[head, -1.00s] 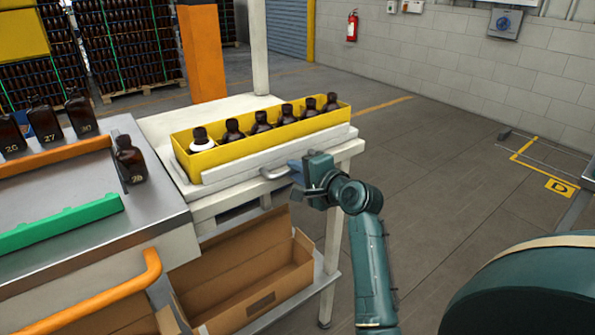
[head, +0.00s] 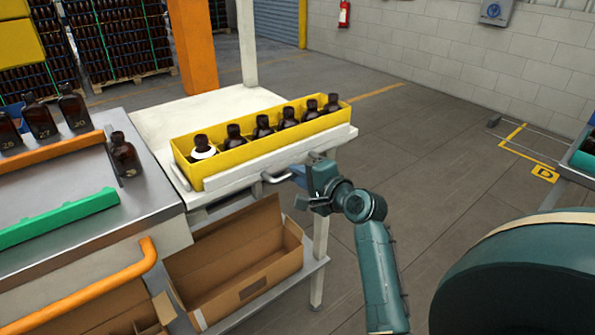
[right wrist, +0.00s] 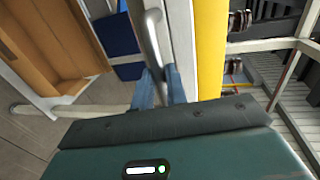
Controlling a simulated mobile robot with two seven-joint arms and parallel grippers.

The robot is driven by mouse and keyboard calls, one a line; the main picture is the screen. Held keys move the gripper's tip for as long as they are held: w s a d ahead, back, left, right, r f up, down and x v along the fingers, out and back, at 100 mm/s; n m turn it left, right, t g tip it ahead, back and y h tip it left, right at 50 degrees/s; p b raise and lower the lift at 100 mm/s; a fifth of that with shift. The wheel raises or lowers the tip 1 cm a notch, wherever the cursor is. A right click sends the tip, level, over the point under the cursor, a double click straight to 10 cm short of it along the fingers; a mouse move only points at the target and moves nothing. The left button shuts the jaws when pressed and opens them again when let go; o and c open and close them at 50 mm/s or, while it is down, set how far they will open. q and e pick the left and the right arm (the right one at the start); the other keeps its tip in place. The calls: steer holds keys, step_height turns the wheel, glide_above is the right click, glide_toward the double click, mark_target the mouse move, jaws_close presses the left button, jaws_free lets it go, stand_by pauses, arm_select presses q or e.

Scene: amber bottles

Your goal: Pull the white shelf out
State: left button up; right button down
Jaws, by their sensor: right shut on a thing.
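The white shelf (head: 270,163) is a flat pale board with a raised front edge and a metal bar handle (head: 274,179), on the white table beside the steel counter. A yellow tray (head: 230,169) with several amber bottles stands on it. My right gripper (head: 299,172) is at the front, shut on the handle near its right end. In the right wrist view its blue fingers (right wrist: 162,85) close around the handle (right wrist: 152,38), beside the white shelf edge (right wrist: 182,45). The fingers partly hide the grip. My left gripper is not in view.
An open cardboard box (head: 245,265) stands on the lower shelf below. The steel counter (head: 150,175) at the left holds bottles, an orange rail (head: 55,150) and a green rail (head: 60,218). The floor (head: 430,200) right of the table is open.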

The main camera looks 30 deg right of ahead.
steer(key=c, duration=1.9)
jaws_free()
steer(key=shift+f, duration=0.2)
steer(key=o, duration=0.3)
steer(key=shift+s+r, duration=0.1)
steer(key=shift+s, duration=0.1)
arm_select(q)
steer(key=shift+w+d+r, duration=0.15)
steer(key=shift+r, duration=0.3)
arm_select(e)
steer(key=shift+o, duration=0.8)
steer(key=shift+w, duration=0.1)
arm_select(q)
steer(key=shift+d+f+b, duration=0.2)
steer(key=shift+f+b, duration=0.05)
steer(key=shift+b, duration=0.1)
arm_select(e)
steer(key=v, duration=1.3)
steer(key=shift+d, duration=0.15)
